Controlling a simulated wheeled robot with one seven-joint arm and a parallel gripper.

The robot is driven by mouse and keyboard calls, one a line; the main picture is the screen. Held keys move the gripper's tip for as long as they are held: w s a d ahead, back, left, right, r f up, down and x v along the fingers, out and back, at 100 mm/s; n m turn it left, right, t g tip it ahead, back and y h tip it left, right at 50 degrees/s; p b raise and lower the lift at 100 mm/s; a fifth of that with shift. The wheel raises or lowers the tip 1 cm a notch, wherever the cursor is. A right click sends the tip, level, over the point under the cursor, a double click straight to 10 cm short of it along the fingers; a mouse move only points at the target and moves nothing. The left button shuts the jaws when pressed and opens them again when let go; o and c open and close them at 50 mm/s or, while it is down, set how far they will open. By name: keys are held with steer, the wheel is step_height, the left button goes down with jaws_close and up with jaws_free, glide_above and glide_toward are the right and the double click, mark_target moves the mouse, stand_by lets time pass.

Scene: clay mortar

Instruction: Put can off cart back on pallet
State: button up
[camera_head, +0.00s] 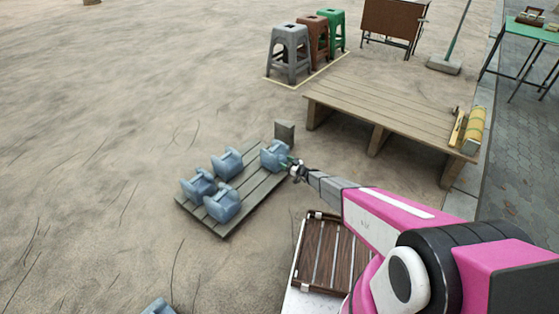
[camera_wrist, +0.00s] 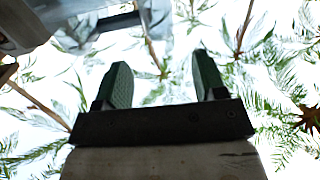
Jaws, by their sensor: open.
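The grey slatted pallet (camera_head: 232,229) lies on the sand and holds several blue-grey cans. The can at its right end (camera_head: 275,155) is right beside my gripper (camera_head: 292,166). The other cans, such as the middle one (camera_head: 222,203), stand toward its left end. In the wrist view my gripper (camera_wrist: 160,72) is open, with green-padded fingers apart and nothing between them. Part of a translucent blue can (camera_wrist: 75,35) shows at the upper left there, outside the fingers. A dark wooden slatted deck (camera_head: 322,252), possibly the cart, is at the bottom centre with no can visible on it.
Another blue can (camera_head: 158,306) is cut off at the bottom edge. A grey block (camera_head: 284,134) stands at the pallet's far corner. A low wooden platform (camera_head: 400,100) is at the right, with stools (camera_head: 290,50) behind. Open sand lies left.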

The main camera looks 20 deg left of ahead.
steer(key=s+d+r+m+g+h, duration=0.1)
steer(key=s+d+r+g+h, duration=0.15)
steer(key=s+d+r, duration=0.65)
steer(key=s+d+r+m+g+h, duration=0.2)
steer(key=s+d+r+g, duration=0.4)
steer(key=r, duration=0.5)
steer(key=s+d+r+m+h, duration=0.3)
steer(key=s+d+r, duration=0.3)
steer(key=d, duration=0.3)
steer(key=s+d+r+m+t+h, duration=0.1)
steer(key=s+d+r+m+h, duration=0.3)
steer(key=d, duration=0.6)
steer(key=s+d+r+m+h, duration=0.3)
steer(key=s+d+r+h, duration=0.2)
steer(key=s+d+r, duration=0.3)
steer(key=shift+s+d+r+m+t, duration=0.2)
steer(key=shift+d+r+m+t, duration=0.2)
steer(key=shift+d, duration=0.75)
